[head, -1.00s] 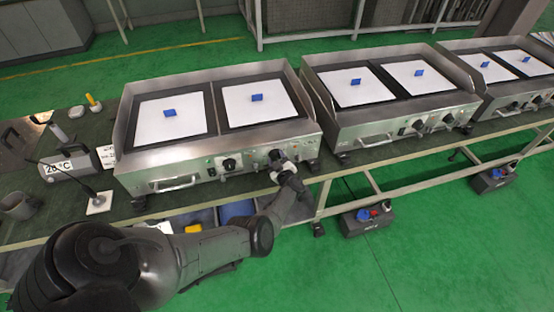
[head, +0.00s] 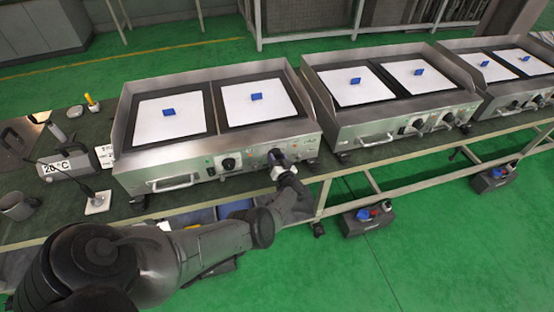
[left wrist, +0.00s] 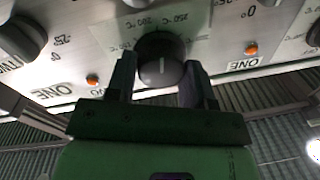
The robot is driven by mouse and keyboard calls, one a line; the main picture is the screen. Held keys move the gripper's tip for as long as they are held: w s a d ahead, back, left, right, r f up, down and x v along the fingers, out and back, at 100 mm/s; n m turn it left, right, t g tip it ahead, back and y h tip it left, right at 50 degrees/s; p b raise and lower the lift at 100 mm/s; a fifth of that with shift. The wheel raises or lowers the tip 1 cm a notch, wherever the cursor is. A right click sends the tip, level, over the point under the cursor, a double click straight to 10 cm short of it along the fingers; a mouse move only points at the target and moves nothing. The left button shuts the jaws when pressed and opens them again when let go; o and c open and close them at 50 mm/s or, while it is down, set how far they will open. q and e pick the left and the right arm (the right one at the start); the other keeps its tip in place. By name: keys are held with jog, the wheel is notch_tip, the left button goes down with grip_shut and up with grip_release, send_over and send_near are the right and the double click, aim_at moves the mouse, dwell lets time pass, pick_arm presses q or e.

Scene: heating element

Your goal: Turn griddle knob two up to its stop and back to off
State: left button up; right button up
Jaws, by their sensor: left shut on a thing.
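The nearest griddle (head: 150,158) has two black knobs on its front panel. Its left knob (head: 229,164) is free. Its right knob (head: 275,155) is partly hidden by my left gripper (head: 280,166), which reaches it from the front. In the left wrist view, the gripper's two fingers (left wrist: 161,82) stand on either side of a dark round knob (left wrist: 161,58), shut on it. A pale mark on the knob points down in that picture. Temperature markings show around it, partly hidden. My right gripper is in neither view.
Two more griddles (head: 390,124) stand to the right on the same bench. Dark boxes (head: 368,218) sit on the green floor below.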

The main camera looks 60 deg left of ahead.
pick_arm(q)
jog(key=m, duration=0.3)
jog(key=shift+m, duration=0.7)
jog(key=o, duration=0.9)
jog(key=shift+o, duration=0.2)
